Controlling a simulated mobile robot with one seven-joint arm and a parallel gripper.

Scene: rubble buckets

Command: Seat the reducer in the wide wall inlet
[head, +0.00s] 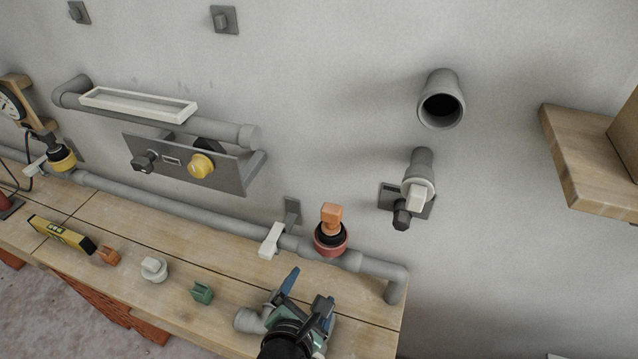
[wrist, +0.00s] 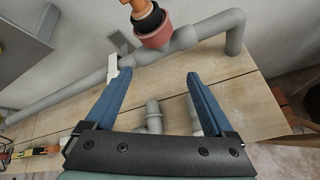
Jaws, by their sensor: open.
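The wide wall inlet (head: 441,104) is a grey round pipe stub with a dark open mouth, high on the wall at right in the head view. A grey pipe fitting (head: 249,320), likely the reducer, lies on the wooden bench beside my gripper (head: 308,289), partly hidden by it. In the wrist view, a grey fitting (wrist: 152,112) shows between my blue fingers, beyond the gripper (wrist: 158,77). A paler piece is partly hidden by the right finger; I cannot tell whether it belongs to the same fitting. My gripper is open and empty above the bench.
A grey pipe (head: 190,212) runs along the bench's back, with a red-collared, orange-topped fitting (head: 331,238). A narrower wall stub (head: 422,160) sits below the wide inlet. A wooden shelf (head: 590,165) juts out at right. A white fitting (head: 153,269) and green piece (head: 202,292) lie on the bench.

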